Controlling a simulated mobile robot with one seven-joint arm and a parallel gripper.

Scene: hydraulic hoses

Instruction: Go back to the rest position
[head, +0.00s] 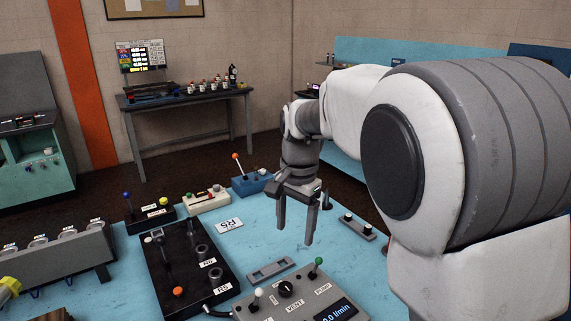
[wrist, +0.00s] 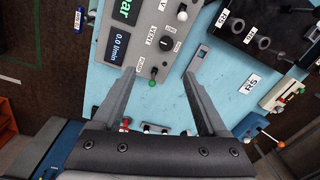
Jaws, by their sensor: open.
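My gripper (head: 296,222) hangs over the blue bench in the head view, fingers pointing down, open and empty. In the wrist view its two fingers (wrist: 160,85) stand wide apart with nothing between their tips. Below the fingers lie the bare blue bench top (head: 225,250) and the grey control box (head: 298,297) with VENT and PUMP labels, a white lever, a green lever (head: 318,262) and a display reading 0.0 l/min. The fingers appear apart from everything on the bench.
A black block (head: 195,290) with ports and an orange knob sits left of the grey box. A small R5 card (head: 229,225), a blue box with an orange-tipped lever (head: 251,183) and a grey strip with two knobs (head: 354,226) surround my gripper. A back table (head: 190,98) stands behind.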

